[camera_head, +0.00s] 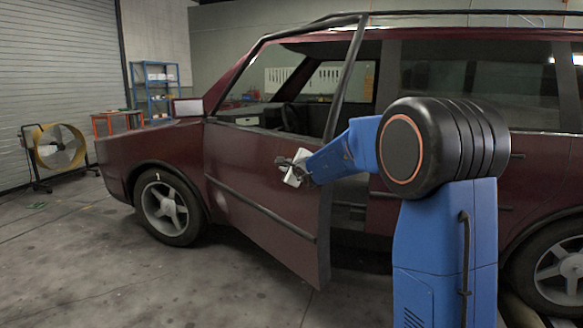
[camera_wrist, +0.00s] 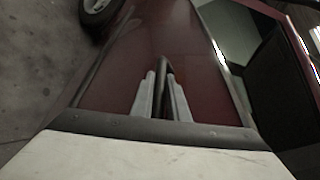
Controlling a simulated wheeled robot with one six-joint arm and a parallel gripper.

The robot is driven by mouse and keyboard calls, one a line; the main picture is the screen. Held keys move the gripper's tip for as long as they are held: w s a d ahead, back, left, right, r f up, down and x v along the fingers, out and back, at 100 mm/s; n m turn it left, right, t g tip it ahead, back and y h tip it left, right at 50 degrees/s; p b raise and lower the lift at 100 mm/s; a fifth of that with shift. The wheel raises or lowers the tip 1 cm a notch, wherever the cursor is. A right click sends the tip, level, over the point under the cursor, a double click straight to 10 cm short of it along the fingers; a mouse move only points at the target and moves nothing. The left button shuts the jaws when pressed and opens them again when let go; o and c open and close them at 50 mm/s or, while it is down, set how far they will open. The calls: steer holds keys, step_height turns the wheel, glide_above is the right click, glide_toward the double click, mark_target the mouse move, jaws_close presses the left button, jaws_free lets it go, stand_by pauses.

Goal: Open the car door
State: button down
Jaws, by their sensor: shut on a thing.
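The dark red car's front door (camera_head: 262,192) stands swung out from the body, with a gap between its rear edge and the car through which the dark interior shows. My gripper (camera_head: 285,163) is at the outer face of this door, near its upper rear part. In the wrist view my gripper's two grey fingers (camera_wrist: 161,92) are shut on the dark door handle (camera_wrist: 164,68), which runs between them. The door panel (camera_wrist: 130,55) fills the middle of the wrist view. In the head view the handle is mostly hidden by the gripper.
The car's front wheel (camera_head: 167,208) is left of the door, and its rear wheel (camera_head: 561,272) is at the right edge. A yellow fan (camera_head: 60,147) and a blue shelf (camera_head: 157,85) stand at the back left. The concrete floor (camera_head: 150,285) in front of the door is clear.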

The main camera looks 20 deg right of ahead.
steer(key=shift+a, duration=0.1)
stand_by(0.3)
steer(key=c, duration=1.7)
jaws_free()
steer(key=shift+s, duration=0.1)
steer(key=v, duration=1.7)
steer(key=shift+s+r, duration=0.1)
steer(key=shift+s, duration=0.05)
